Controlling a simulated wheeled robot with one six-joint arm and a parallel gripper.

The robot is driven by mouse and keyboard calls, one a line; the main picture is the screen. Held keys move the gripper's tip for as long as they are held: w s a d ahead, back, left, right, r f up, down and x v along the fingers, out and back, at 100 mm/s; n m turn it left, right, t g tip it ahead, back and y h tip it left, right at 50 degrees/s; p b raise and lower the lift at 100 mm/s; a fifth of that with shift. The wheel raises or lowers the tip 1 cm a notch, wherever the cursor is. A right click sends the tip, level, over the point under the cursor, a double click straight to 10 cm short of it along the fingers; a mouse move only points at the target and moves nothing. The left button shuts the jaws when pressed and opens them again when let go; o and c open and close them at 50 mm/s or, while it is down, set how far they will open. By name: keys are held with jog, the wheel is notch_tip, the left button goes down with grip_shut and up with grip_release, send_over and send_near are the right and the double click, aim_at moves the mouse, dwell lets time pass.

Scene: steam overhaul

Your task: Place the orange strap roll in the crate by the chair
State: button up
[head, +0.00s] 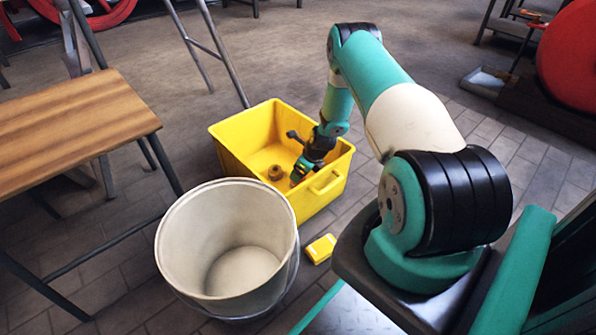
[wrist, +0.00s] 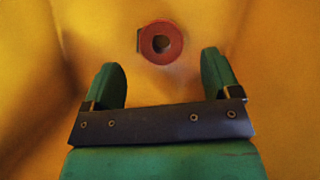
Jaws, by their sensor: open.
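The orange strap roll (wrist: 160,42) lies on the floor of the yellow crate (head: 240,137), and in the wrist view it looks reddish with a dark centre hole. In the head view the roll (head: 276,172) is a small brownish ring inside the crate. My gripper (head: 299,174) reaches down into the crate, to the right of the roll. In the wrist view my gripper (wrist: 163,85) has its two green fingers apart, with nothing between them. The roll shows beyond the fingertips, apart from them. No chair can be made out for certain.
A large pale bucket (head: 235,240) stands in front of the crate. A small yellow object (head: 321,249) lies on the floor beside it. A wooden-topped table (head: 70,118) is at the left. Red machinery (head: 570,60) stands at the right. The floor behind the crate is mostly clear.

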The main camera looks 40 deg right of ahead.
jog(key=a+r+n+y+p, duration=0.1)
jog(key=a+r+n, duration=0.55)
jog(key=r, duration=0.45)
jog(key=a+r+n+g+y, duration=0.1)
jog(key=a+r+n, duration=0.4)
jog(key=a+r, duration=0.4)
jog(key=a+r+n+y+p, duration=0.1)
jog(key=a+r+n, duration=0.55)
jog(key=r, duration=0.55)
jog(key=s+a+r+n+g, duration=0.2)
jog(key=s+a+r+n, duration=0.9)
jog(key=a+n, duration=0.15)
jog(key=s+a+r+n, duration=0.2)
jog(key=s+n, duration=0.3)
jog(key=s, duration=0.2)
jog(key=s+a+r+n+g, duration=0.1)
jog(key=s+a+r+n, duration=0.1)
jog(key=s+n, duration=0.3)
jog(key=s+r, duration=0.1)
jog(key=s, duration=0.2)
jog(key=shift+s, duration=0.25)
jog(key=shift+a, duration=0.1)
